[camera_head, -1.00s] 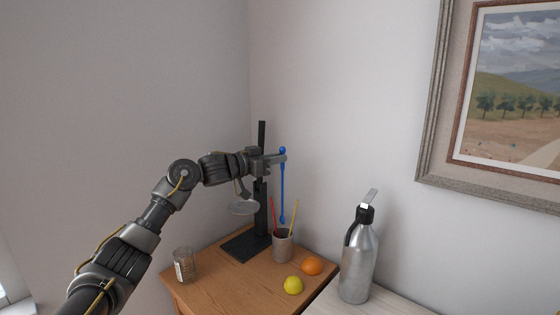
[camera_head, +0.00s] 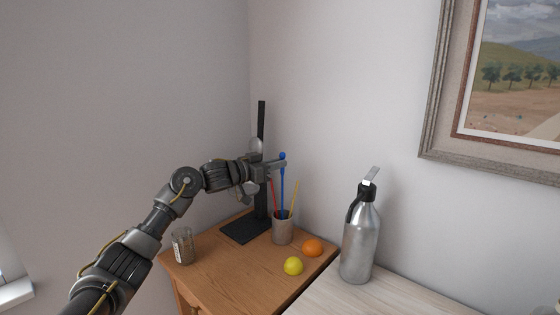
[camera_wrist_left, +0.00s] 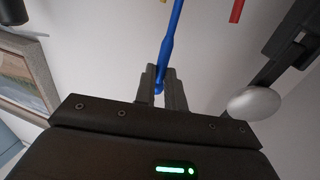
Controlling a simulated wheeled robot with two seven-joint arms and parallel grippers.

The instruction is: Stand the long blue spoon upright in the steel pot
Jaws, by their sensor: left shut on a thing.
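The long blue spoon (camera_head: 282,190) is held upright by its top end in my left gripper (camera_head: 280,163). Its lower end is inside the mouth of the grey steel pot (camera_head: 282,231), hidden by the pot's wall. Whether it touches the bottom cannot be seen. A red stick (camera_head: 272,194) and a yellow stick (camera_head: 294,198) also stand in the pot. In the left wrist view the fingers (camera_wrist_left: 161,88) are closed around the blue spoon (camera_wrist_left: 172,40). My right gripper is not in view.
A black stand (camera_head: 261,125) rises just behind the pot, close to my left gripper. A glass jar (camera_head: 183,247), a yellow fruit (camera_head: 293,266) and an orange (camera_head: 313,247) sit on the wooden table (camera_head: 235,275). A steel bottle (camera_head: 358,245) stands to the right.

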